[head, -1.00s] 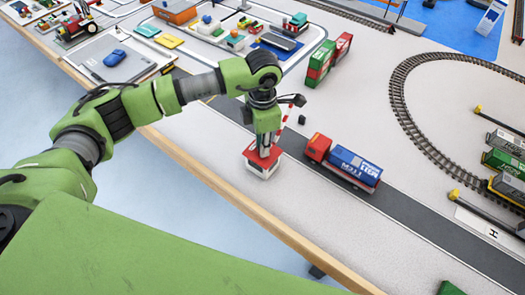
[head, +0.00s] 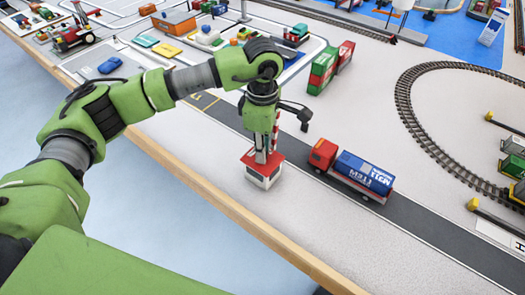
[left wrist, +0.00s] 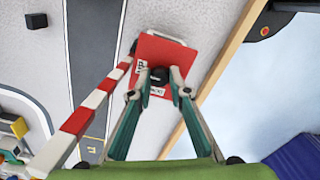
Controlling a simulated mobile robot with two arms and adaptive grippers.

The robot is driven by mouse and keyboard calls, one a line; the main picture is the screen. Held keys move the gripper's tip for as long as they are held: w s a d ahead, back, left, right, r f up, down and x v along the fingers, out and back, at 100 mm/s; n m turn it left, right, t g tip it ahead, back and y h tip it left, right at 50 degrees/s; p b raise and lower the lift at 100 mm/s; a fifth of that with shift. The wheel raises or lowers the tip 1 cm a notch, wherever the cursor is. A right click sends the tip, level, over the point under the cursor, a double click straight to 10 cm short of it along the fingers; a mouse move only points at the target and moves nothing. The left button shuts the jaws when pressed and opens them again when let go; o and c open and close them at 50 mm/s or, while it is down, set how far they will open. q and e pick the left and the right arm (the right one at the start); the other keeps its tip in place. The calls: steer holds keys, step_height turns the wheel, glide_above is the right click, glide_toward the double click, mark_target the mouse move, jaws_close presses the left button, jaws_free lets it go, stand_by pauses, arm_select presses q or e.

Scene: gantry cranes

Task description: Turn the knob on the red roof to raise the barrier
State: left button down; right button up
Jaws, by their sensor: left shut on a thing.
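The small booth's red roof (head: 268,165) shows below my left gripper (head: 264,150) in the head view. The red roof (left wrist: 150,52) also fills the middle of the left wrist view, with a black knob (left wrist: 158,74) on it. The fingers of my left gripper (left wrist: 158,88) lie on either side of the knob and are shut on it. The red-and-white barrier (left wrist: 88,108) grows wider towards the wrist camera, so it tilts upward. In the head view the barrier (head: 276,127) stands steeply beside the gripper, partly hidden by it. My right gripper is out of view.
A red truck with a blue container (head: 366,172) stands on the grey road (head: 420,232) right of the booth. Red and green containers (head: 325,68) stand behind. The wooden table edge (head: 215,205) runs close in front of the booth. The floor between booth and edge is clear.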

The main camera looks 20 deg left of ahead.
arm_select(q)
steer(key=shift+r, duration=0.1)
stand_by(0.3)
steer(key=c, duration=1.9)
jaws_free()
step_height(320, 180, up, 12)
